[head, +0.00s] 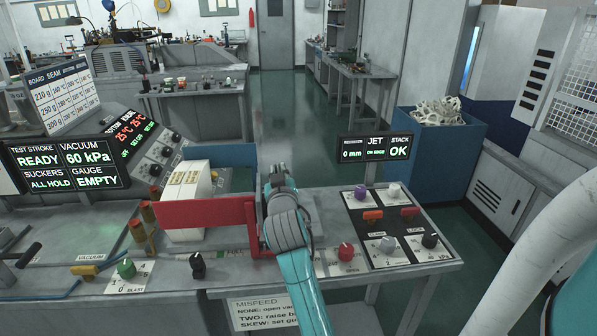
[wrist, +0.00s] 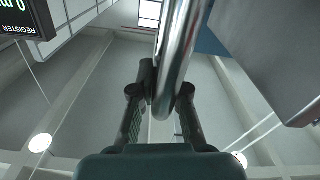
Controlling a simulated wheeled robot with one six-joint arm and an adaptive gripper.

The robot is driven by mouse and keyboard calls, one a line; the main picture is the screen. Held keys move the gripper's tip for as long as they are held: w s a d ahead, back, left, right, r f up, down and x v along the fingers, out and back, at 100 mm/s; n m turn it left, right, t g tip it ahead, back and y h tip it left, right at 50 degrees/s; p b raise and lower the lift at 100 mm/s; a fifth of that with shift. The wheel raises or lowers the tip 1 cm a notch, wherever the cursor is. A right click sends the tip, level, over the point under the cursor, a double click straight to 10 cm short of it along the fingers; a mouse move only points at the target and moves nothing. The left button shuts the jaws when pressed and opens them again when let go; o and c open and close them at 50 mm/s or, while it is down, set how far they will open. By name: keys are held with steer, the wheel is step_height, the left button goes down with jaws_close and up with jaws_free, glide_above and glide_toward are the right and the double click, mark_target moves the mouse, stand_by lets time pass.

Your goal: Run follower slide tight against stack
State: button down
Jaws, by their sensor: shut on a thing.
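A cream stack (head: 190,184) stands on the grey bench, between a red plate (head: 200,214) in front and a blue plate (head: 222,155) behind. My gripper (head: 276,172) is at the stack's right, beyond the red plate's right end. In the wrist view, my gripper (wrist: 168,100) is shut on a shiny metal bar (wrist: 178,50), one finger on each side. The head view hides this bar behind my wrist. I cannot clearly see how it joins the follower slide.
A display (head: 376,148) reads 0 mm and STACK OK. A knob panel (head: 390,225) is right of my arm; a red knob (head: 346,251) is close to it. Green and black knobs (head: 197,262) stand at the front left. A blue bin (head: 430,150) stands beyond the bench.

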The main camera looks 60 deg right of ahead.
steer(key=shift+w+a, duration=0.4)
steer(key=shift+w, duration=0.05)
steer(key=c, duration=1.2)
jaws_free()
steer(key=v, duration=1.2)
